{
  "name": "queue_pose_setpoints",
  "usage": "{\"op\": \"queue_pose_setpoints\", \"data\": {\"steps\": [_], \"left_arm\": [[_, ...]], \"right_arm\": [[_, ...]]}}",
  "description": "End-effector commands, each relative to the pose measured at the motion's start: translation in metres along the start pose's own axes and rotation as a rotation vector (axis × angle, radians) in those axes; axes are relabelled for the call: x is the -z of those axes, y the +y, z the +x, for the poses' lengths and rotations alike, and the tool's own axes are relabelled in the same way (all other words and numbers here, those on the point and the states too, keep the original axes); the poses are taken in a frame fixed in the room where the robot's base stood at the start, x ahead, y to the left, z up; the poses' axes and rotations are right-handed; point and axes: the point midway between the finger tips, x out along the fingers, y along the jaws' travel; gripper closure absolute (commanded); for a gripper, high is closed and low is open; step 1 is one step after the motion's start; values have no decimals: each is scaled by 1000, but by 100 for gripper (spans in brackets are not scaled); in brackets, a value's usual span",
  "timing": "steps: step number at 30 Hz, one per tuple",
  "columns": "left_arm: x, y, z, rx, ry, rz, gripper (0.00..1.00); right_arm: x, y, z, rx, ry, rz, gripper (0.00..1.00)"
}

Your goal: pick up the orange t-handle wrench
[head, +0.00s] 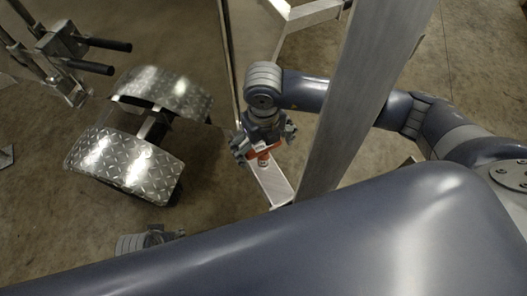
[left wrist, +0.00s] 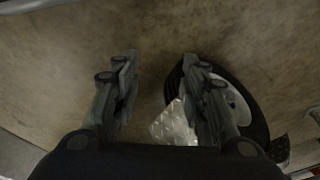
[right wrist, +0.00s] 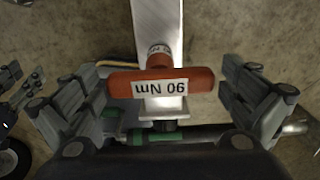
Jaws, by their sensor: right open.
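The crossbar lies between the spread fingers of my right gripper (right wrist: 160,78), with a gap at each side. My right gripper is open and holds nothing. My left gripper (head: 150,240) is mostly hidden behind my own body in the head view. In the left wrist view (left wrist: 162,75) it is open and empty.
The aluminium beam (head: 275,187) runs under the wrench. A tall metal post (head: 352,90) stands close right of my right gripper. Diamond-plate fenders (head: 125,163) are at the left. A wheel (left wrist: 255,118) is beside my left fingers. Bare floor (head: 215,225) shows between.

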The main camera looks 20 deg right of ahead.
Motion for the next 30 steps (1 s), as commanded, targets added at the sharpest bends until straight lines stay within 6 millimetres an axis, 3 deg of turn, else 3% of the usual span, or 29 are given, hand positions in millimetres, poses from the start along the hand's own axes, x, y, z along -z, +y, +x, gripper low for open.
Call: {"op": "queue_pose_setpoints", "data": {"steps": [2, 9, 20, 29, 30], "left_arm": [[0, 0, 0, 0, 0, 0, 60], [0, 0, 0, 0, 0, 0, 60], [1, 0, 0, -1, 3, 0, 60], [-7, 1, 21, -2, -10, 2, 60], [-7, 1, 22, -2, -9, 2, 60]], "right_arm": [[0, 0, 0, 0, 0, 0, 5], [0, 0, 0, -1, 0, 0, 57], [-1, 0, -5, -2, -2, 0, 57], [-1, 1, -41, -2, -5, -2, 57], [3, 13, -38, -5, -1, -7, 57]]}}
